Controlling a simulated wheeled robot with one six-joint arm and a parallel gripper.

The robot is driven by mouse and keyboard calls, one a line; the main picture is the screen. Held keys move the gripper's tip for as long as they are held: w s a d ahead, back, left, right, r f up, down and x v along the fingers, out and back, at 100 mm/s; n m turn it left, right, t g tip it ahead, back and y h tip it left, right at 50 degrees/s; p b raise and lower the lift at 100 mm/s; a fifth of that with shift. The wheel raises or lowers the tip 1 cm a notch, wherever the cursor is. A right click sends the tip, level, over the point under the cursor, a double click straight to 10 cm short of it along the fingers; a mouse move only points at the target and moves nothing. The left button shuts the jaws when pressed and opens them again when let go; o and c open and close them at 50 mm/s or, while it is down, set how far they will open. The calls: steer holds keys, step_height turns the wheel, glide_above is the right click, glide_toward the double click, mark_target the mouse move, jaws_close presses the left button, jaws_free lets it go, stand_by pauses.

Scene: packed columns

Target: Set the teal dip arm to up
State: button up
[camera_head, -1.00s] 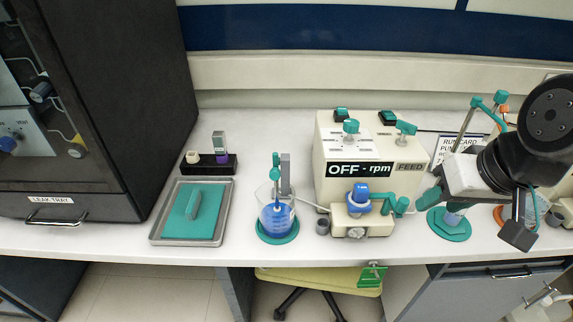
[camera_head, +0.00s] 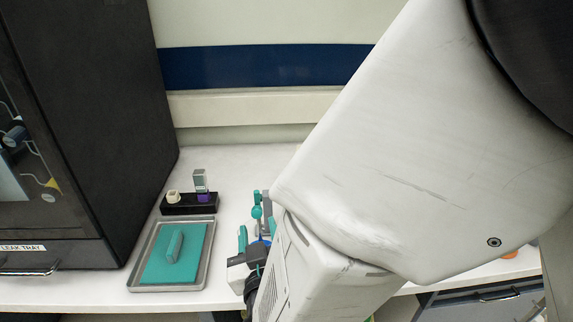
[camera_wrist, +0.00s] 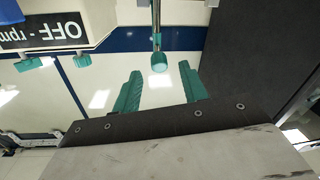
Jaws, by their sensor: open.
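The teal dip arm (camera_head: 257,205) shows in the head view as a small upright teal piece just left of my arm, with its lower part crowded by my gripper. In the wrist view, a metal rod with a rounded teal end (camera_wrist: 158,62) comes down from the top edge; I take it to be the same dip arm. My gripper (camera_wrist: 160,70) is open, and its two teal fingers stand on either side of this end, with gaps showing on both sides. In the head view my gripper is partly visible beside the dip arm. The beaker is mostly hidden.
A metal tray (camera_head: 135,281) with a teal pad lies at the left. A black holder (camera_head: 178,208) stands behind it. A dark cabinet (camera_head: 110,130) fills the far left. My arm covers the right side.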

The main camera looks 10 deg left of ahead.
mark_target(256, 207)
steer(key=shift+w+r, duration=0.1)
steer(key=shift+w, duration=0.2)
steer(key=x, duration=0.7)
steer(key=shift+c, duration=0.3)
steer(key=shift+a+r, duration=0.1)
jaws_close()
